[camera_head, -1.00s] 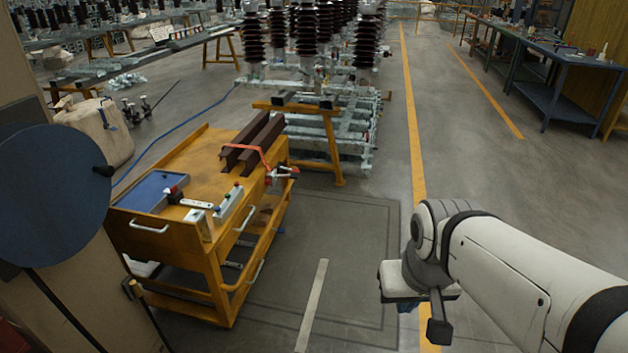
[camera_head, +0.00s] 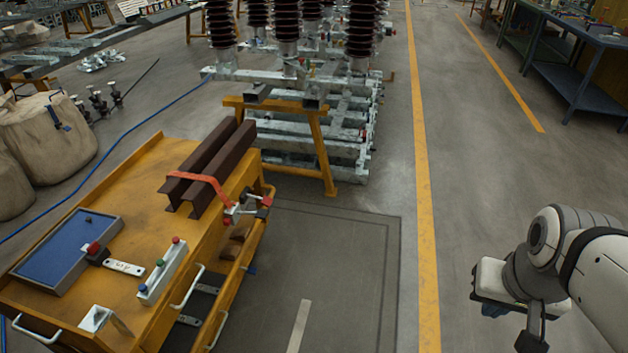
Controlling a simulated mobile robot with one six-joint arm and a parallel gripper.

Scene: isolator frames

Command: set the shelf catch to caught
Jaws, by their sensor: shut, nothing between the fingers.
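A yellow cart (camera_head: 140,207) stands at the lower left. A small fitting with a red-topped black block (camera_head: 97,253) and a flat pale plate (camera_head: 124,268) lies on its top, beside a blue tray. Another fitting with black and red knobs (camera_head: 250,207) sits at the cart's right edge. I cannot tell which of these, if either, is the shelf catch, or how it is set. My gripper (camera_head: 494,309) is at the lower right, shut and empty, well apart from the cart over the floor. Its fingertips are small and mostly hidden under its white body.
Two brown beams (camera_head: 208,165) with a red strap lie on the cart. A strip with coloured buttons (camera_head: 163,271) and a cart handle (camera_head: 187,289) are near its edge. A stand with insulators (camera_head: 320,130) is behind. The floor between cart and gripper is clear.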

